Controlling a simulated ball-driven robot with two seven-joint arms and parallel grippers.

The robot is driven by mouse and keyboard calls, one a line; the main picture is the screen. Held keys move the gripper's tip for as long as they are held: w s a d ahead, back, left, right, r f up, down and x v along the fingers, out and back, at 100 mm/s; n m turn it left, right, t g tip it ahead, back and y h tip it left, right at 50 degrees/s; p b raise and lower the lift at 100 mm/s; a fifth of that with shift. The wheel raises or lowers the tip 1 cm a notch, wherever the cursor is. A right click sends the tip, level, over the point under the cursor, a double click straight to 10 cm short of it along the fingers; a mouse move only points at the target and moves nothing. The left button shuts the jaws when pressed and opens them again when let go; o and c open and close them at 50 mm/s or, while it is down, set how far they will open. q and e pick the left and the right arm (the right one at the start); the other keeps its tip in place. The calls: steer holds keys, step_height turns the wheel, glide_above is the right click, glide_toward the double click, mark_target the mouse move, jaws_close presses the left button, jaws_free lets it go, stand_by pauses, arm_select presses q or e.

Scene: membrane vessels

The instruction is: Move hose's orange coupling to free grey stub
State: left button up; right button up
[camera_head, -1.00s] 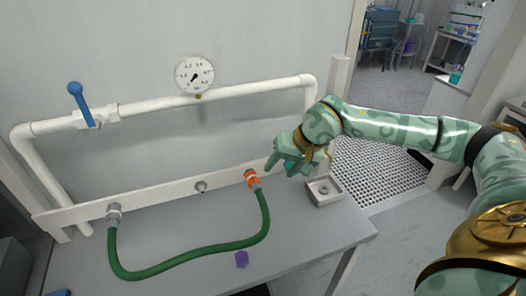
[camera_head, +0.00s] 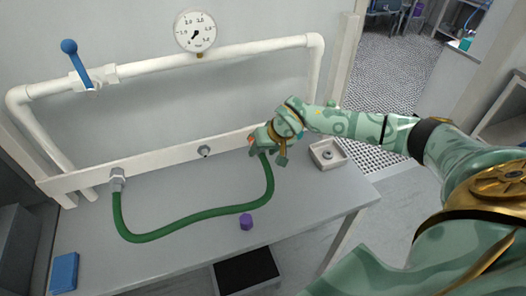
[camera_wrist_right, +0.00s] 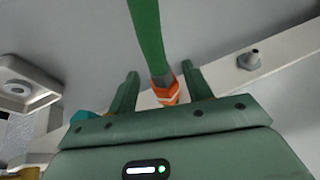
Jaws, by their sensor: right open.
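The green hose (camera_head: 195,221) curves over the bench from the grey fitting (camera_head: 117,181) at the rail's left end to the orange coupling at its right end. The orange coupling (camera_wrist_right: 167,93) shows in the right wrist view; my gripper mostly hides it in the head view. The free grey stub (camera_head: 205,151) sticks out of the white rail between these ends, and shows in the wrist view (camera_wrist_right: 249,60). My right gripper (camera_head: 262,150) is open at the coupling; in the wrist view its fingers (camera_wrist_right: 160,76) stand either side of it, with gaps. My left gripper is out of view.
A white pipe with a blue-handled valve (camera_head: 77,64) and a gauge (camera_head: 195,32) runs above the rail. A purple piece (camera_head: 246,222) lies on the bench near the front. A shallow light tray (camera_head: 342,162) stands right of my gripper. A blue block (camera_head: 64,272) is at lower left.

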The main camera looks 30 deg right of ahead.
steer(key=shift+w+f, duration=0.15)
steer(key=shift+f, duration=0.2)
jaws_close()
steer(key=shift+s+a+p, duration=0.25)
steer(key=shift+s+p, duration=0.35)
steer(key=shift+s, duration=0.3)
steer(key=shift+s+a+p, duration=0.2)
steer(key=shift+s+p, duration=0.4)
steer(key=shift+s, duration=0.3)
steer(key=shift+s+a+p, duration=0.25)
steer(key=shift+s+p, duration=0.35)
steer(key=shift+s, duration=0.3)
